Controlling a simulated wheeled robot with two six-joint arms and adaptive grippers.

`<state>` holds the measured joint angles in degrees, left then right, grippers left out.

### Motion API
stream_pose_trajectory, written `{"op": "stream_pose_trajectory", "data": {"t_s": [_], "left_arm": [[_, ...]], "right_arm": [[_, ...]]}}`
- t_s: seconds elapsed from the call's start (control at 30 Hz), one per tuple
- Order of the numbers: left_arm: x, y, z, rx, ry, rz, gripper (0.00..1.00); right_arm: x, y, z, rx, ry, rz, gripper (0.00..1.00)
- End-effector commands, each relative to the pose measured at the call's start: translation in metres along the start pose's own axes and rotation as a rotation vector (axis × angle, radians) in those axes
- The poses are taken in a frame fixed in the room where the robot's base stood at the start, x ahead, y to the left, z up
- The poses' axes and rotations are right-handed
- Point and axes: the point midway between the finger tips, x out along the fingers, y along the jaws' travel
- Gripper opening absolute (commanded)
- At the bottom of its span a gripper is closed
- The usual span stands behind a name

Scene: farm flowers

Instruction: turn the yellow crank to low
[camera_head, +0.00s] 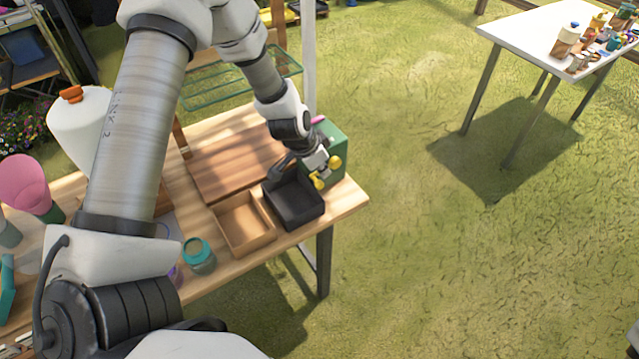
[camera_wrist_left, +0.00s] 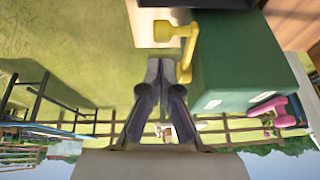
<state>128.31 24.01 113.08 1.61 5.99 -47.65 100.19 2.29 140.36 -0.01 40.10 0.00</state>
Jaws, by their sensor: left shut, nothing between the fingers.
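The yellow crank (camera_head: 318,183) is on the side of a green box (camera_head: 338,140) at the far right end of the wooden table. In the left wrist view the crank (camera_wrist_left: 187,46) has an arm and a round knob, just past my fingertips, on the face of the green box (camera_wrist_left: 240,60). My left gripper (camera_head: 322,168) is beside the crank, partly overlapping it in the head view. In the wrist view its fingers (camera_wrist_left: 168,64) are together and empty. I cannot tell whether they touch the crank. My right gripper is not in view.
A black tray (camera_head: 294,216) and a wooden tray (camera_head: 240,246) stand just in front of the box. A pink crank (camera_wrist_left: 268,107) is on another side of the box. Jars and a watering can stand at the left. Grass lies right of the table.

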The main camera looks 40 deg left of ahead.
Motion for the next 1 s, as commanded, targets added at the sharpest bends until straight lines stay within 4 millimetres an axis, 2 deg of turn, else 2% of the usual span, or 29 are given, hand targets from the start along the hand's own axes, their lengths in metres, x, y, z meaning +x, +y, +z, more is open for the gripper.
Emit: {"op": "stream_pose_trajectory", "data": {"t_s": [0.17, 0.57, 1.0], "left_arm": [[0.012, -0.001, 0.012, -0.001, 0.001, -0.002, 0.0], [0.013, -0.001, 0.014, 0.0, 0.004, -0.002, 0.0], [0.019, 0.0, 0.019, -0.003, 0.071, -0.004, 0.0]], "right_arm": [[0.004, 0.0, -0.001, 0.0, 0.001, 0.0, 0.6], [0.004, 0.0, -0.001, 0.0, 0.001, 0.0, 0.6], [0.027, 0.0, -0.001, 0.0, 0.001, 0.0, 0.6]]}}
